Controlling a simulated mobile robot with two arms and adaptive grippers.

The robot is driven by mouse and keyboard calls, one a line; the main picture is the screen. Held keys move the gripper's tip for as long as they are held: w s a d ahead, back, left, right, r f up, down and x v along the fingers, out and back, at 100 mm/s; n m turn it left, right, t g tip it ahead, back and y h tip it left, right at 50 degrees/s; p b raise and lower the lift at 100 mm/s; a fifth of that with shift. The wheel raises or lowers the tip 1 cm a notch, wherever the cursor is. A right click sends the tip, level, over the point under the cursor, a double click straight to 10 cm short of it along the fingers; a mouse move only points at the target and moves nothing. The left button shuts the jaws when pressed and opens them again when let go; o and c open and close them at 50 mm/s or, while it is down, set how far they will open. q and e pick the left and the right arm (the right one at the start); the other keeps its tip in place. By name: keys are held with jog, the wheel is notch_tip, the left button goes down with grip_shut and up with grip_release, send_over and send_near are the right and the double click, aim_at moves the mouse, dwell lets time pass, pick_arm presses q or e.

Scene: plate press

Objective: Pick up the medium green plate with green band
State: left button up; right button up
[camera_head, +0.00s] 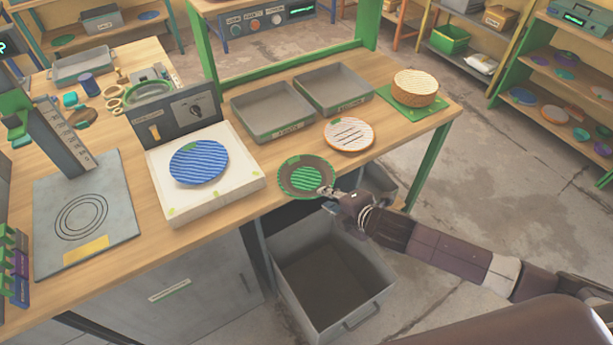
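A round plate with a dark brown rim and a green striped centre (305,178) is at the front edge of the table, between the blue plate and the white plate. A green patch shows on its upper rim. My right gripper (328,192) is at the plate's lower right rim, its fingertips reaching the rim. The fingers are small here, and I cannot tell whether they are closed on the rim or whether the plate is lifted. My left gripper is not in view.
A blue striped plate (199,162) lies on a white platform (177,207). A white striped plate (349,134), two grey trays (270,133) and a woven basket (415,92) are behind. A press (118,238) stands left. A grey open bin (362,318) is below the table edge.

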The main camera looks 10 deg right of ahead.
jog(key=x, duration=0.3)
jog(key=shift+w+a+f+p, duration=0.1)
jog(key=shift+w+f+p, duration=0.1)
jog(key=shift+p, duration=0.1)
jog(key=shift+r, duration=0.1)
grip_shut()
